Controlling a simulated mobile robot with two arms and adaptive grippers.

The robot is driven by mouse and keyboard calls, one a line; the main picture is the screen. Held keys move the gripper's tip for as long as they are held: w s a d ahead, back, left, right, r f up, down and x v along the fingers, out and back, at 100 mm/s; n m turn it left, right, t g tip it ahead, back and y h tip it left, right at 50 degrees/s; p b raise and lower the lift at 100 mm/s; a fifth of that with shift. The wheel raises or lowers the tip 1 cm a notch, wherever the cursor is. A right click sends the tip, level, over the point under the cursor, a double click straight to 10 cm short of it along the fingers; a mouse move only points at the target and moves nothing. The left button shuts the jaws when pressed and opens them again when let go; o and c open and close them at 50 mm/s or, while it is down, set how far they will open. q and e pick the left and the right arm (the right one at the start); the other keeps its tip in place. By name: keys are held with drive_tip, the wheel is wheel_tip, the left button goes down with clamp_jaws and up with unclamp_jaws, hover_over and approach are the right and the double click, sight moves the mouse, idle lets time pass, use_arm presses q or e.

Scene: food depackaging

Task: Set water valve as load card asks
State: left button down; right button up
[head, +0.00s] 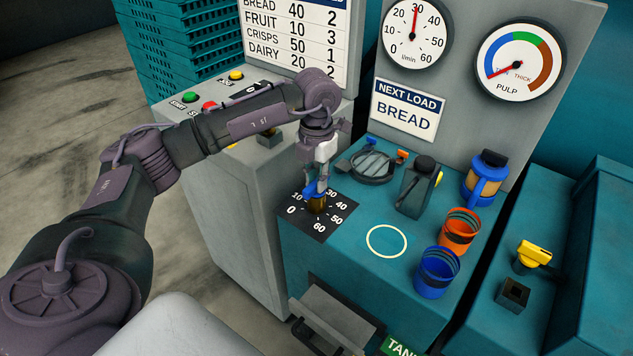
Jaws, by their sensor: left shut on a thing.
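The water valve has a blue handle (311,191) on a brass stem, standing over a black dial plate (319,228) marked 0 to 60. My left gripper (319,182) is above the plate and shut on the handle. The gripper hides part of the handle and dial, so I cannot read the handle's setting. The load card (404,111) reads NEXT LOAD BREAD. The chart (297,38) lists BREAD with 40 and 2. The l/min gauge (414,46) needle points at about 30. My right gripper is not in view.
The pulp gauge (519,61) needle points low, to the left. A round grate (372,167), dark container (416,187), blue jug (484,180), orange cup (458,231) and blue cup (436,272) stand on the teal top. A white ring (368,236) marks an empty spot.

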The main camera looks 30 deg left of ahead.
use_arm(q)
drive_tip(key=m+b, duration=0.1)
drive_tip(key=m, duration=0.3)
drive_tip(key=shift+w+m, duration=0.1)
drive_tip(key=shift+m, duration=0.2)
drive_tip(key=shift+m+b, duration=0.8)
drive_tip(key=shift+m, duration=1.4)
drive_tip(key=shift+r, duration=0.1)
drive_tip(key=c, duration=1.1)
unclamp_jaws()
wheel_tip(320, 180, up, 12)
